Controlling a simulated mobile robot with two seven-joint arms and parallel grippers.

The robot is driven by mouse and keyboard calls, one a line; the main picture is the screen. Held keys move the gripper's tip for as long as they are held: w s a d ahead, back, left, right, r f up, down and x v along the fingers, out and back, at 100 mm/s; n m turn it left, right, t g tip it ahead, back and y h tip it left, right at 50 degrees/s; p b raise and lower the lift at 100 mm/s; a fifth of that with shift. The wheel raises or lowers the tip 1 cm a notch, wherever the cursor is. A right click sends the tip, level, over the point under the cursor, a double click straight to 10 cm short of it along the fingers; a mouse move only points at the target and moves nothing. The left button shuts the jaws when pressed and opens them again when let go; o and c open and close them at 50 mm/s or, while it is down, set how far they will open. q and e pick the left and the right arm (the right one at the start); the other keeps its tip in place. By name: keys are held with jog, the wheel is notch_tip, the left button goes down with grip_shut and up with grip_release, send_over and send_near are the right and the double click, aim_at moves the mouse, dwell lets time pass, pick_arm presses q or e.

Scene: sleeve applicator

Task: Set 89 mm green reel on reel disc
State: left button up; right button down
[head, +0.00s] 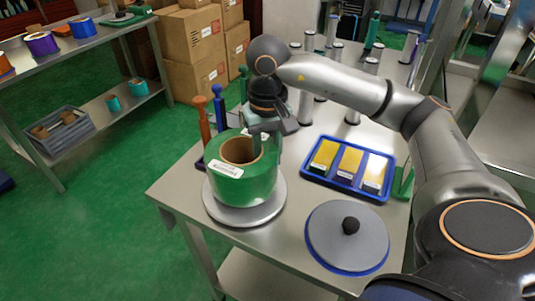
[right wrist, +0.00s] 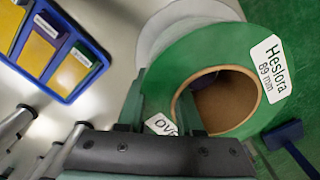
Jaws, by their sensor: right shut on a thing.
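The green reel (head: 245,182) has a brown cardboard core and white labels. In the right wrist view the reel (right wrist: 190,55) carries a label reading "Heslora 89 mm". My right gripper (head: 266,133) is shut on the reel's wall at its far side, with one finger (right wrist: 189,112) in the core and the other outside (right wrist: 131,103). The reel is upright over the light grey reel disc (head: 222,215), whose rim shows around it. The disc also shows in the right wrist view (right wrist: 160,28). I cannot tell whether they touch. My left gripper is not in view.
A grey round plate with a black knob (head: 330,226) lies at the table's front right. A blue tray (head: 309,178) with yellow-faced blocks stands behind it. Orange and blue posts (head: 203,123) stand left of the arm. Several metal posts (head: 306,105) stand at the back.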

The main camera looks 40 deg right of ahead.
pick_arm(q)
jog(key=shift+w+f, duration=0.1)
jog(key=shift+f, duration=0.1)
pick_arm(e)
jog(key=shift+f, duration=0.25)
jog(key=c, duration=0.6)
grip_release()
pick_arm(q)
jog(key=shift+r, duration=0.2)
pick_arm(e)
jog(key=shift+o, duration=0.2)
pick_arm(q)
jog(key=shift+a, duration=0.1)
pick_arm(e)
jog(key=shift+a, duration=0.1)
jog(key=shift+r, duration=0.25)
notch_tip(320, 180, up, 12)
jog(key=p, duration=0.4)
jog(key=shift+f+p, duration=0.1)
jog(key=shift+p, duration=0.2)
jog(key=shift+r, duration=0.3)
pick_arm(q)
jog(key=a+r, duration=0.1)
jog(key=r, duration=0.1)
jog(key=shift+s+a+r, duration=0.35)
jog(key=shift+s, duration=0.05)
pick_arm(e)
jog(key=shift+r, duration=0.1)
